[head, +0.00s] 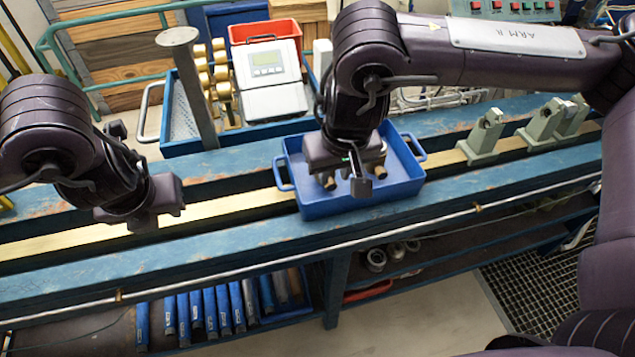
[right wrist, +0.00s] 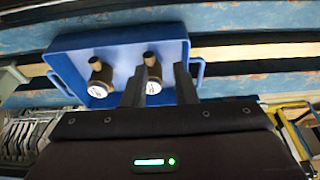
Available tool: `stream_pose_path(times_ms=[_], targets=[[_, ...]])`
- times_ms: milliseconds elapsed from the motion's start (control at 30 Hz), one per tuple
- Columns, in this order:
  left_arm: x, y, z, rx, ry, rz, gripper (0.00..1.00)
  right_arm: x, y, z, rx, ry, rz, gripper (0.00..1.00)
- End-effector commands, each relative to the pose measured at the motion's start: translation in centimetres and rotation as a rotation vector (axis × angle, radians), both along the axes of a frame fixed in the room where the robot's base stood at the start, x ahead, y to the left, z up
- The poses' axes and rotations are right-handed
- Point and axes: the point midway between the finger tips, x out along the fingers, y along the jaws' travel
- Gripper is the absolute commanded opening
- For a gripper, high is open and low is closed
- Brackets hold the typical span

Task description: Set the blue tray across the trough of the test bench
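The blue tray (head: 405,187) lies across the yellow-floored trough of the test bench (head: 240,245), seemingly spanning from the back rail to the front rail. It has a handle at each side. In the right wrist view, the tray (right wrist: 75,50) holds two brass-and-white fittings (right wrist: 100,82). My right gripper (head: 345,188) is above the tray in the head view and hides part of its inside. In the right wrist view its fingers (right wrist: 160,88) are apart, with nothing visibly clamped. My left gripper (head: 140,222) hangs over the trough left of the tray; its fingers are unclear.
Grey-green clamps (head: 483,135) stand on the bench right of the tray. Behind it is a blue bin (head: 183,148) with brass parts, a white meter device (head: 268,75) and a red bin (head: 265,30). A grey post (head: 192,85) rises there. Blue-handled tools (head: 210,312) lie on the lower shelf.

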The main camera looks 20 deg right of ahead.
Motion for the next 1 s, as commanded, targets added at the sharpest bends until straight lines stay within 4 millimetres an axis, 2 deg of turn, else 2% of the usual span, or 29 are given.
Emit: stream_pose_path(times_ms=[167,500,700,1000], targets=[[0.0,0.0,0.0,0.0,0.0,0.0,0.25,-0.2,-0.1,1.6,-0.001,-0.005,0.001,0.25],[0.0,0.0,0.0,0.0,0.0,0.0,0.25,-1.6,-0.5,7.6,-0.002,-0.007,-0.001,0.25],[0.0,0.0,0.0,0.0,0.0,0.0,0.25,-2.3,-0.7,10.2,-0.002,-0.004,-0.001,0.25],[0.0,0.0,0.0,0.0,0.0,0.0,0.25,-2.7,-0.7,11.5,-0.002,0.0,-0.002,0.25]])
